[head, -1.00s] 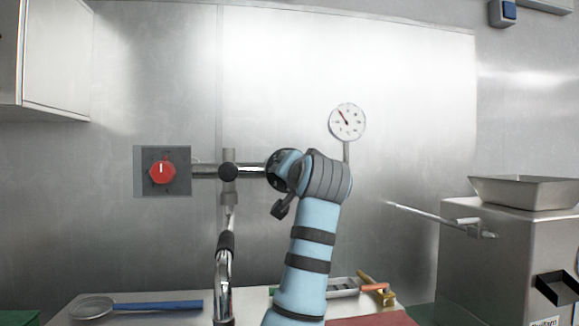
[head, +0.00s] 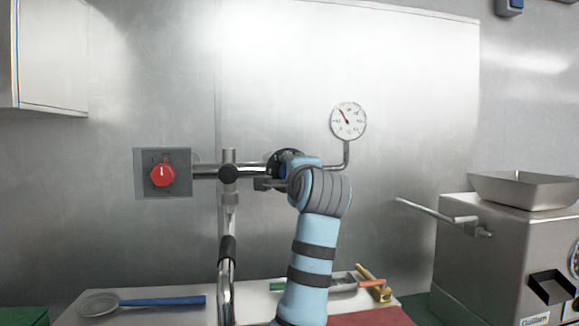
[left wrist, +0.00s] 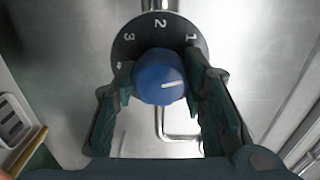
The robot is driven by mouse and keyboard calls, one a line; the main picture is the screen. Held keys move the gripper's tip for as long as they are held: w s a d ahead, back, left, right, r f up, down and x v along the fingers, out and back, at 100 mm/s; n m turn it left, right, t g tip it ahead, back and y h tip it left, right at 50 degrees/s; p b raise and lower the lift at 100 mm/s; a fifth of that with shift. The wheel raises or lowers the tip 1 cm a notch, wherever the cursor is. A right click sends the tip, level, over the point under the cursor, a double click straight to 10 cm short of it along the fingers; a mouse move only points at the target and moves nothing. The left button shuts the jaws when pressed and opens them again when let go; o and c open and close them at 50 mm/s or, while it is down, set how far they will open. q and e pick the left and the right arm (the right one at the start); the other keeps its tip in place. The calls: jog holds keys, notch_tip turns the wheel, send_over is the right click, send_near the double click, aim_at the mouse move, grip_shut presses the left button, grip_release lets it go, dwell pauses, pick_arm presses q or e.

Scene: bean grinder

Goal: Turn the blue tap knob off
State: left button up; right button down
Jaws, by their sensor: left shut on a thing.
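The blue tap knob (left wrist: 160,78) sits on a dark round dial (left wrist: 160,38) in the left wrist view. The dial carries white numbers, with 1 at the right, 2 at the top and 3 at the left. The knob's white line points to the right and slightly up. My left gripper (left wrist: 161,86) is shut on the knob, one finger on each side. In the head view my left wrist and arm cover most of the knob and dial at the pipe's right end. My right gripper is not in view.
A red knob (head: 162,174) on a square plate is left of the pipe. A gauge (head: 348,120) is up and right of my wrist. A steel spout (head: 226,270) hangs over the table. The grinder (head: 490,255) stands at the right, its lever reaching left.

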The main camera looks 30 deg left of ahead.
pick_arm(q)
jog(key=shift+w+f+m+p, duration=0.15)
jog(key=shift+m+p, duration=0.65)
jog(key=shift+m, duration=0.8)
jog(key=shift+f, duration=0.1)
jog(key=o, duration=1.2)
jog(key=shift+d, duration=0.1)
jog(key=v, duration=0.7)
jog(key=shift+s+d, duration=0.2)
jog(key=shift+s, duration=0.15)
